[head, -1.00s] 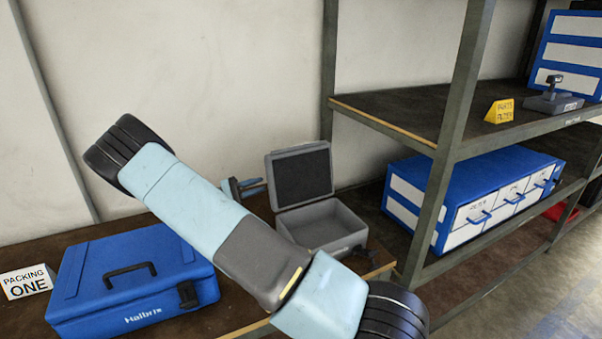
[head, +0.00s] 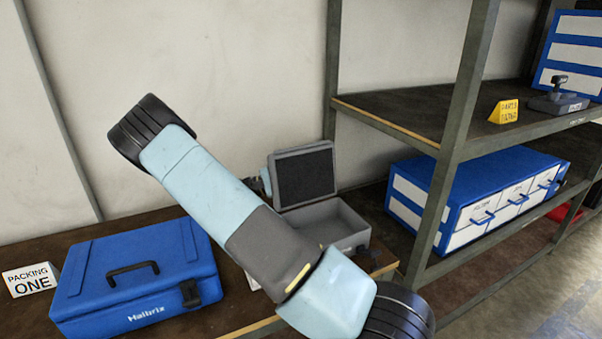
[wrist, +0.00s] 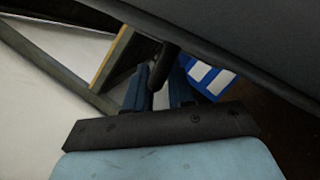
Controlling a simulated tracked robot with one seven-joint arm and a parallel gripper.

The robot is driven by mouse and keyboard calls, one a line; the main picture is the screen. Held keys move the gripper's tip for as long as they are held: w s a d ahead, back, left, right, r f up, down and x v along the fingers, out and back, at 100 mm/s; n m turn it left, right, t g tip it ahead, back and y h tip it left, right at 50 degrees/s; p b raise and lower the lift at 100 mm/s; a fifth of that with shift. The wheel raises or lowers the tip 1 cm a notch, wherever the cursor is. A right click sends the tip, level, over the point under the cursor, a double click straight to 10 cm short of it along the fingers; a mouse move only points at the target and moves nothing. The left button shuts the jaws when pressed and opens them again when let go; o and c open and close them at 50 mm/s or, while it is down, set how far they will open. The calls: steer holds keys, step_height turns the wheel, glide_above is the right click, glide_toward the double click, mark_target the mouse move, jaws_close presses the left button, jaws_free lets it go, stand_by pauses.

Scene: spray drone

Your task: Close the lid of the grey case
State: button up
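The grey case (head: 352,235) stands on the bench with its lid (head: 305,174) raised upright, the dark lining facing the front. My gripper is at the left edge of the lid in the head view, mostly hidden behind my arm and the lid. In the wrist view my gripper (wrist: 158,90) has its two blue fingers apart. A short dark bar (wrist: 162,66) shows between or just beyond the fingertips, beneath a large dark surface that looks like the lid (wrist: 240,40). I cannot tell whether the fingers touch either one.
A closed blue case (head: 135,275) and a "PACKING ONE" sign (head: 30,280) are on the bench to the left. A metal shelf post (head: 455,130) stands right of the grey case, with a blue drawer unit (head: 480,190) on the shelf. The wall is close behind.

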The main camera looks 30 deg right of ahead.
steer(key=shift+s+d+r, duration=0.15)
steer(key=shift+s+d, duration=0.05)
steer(key=shift+d, duration=0.4)
steer(key=shift+c, duration=0.2)
jaws_close()
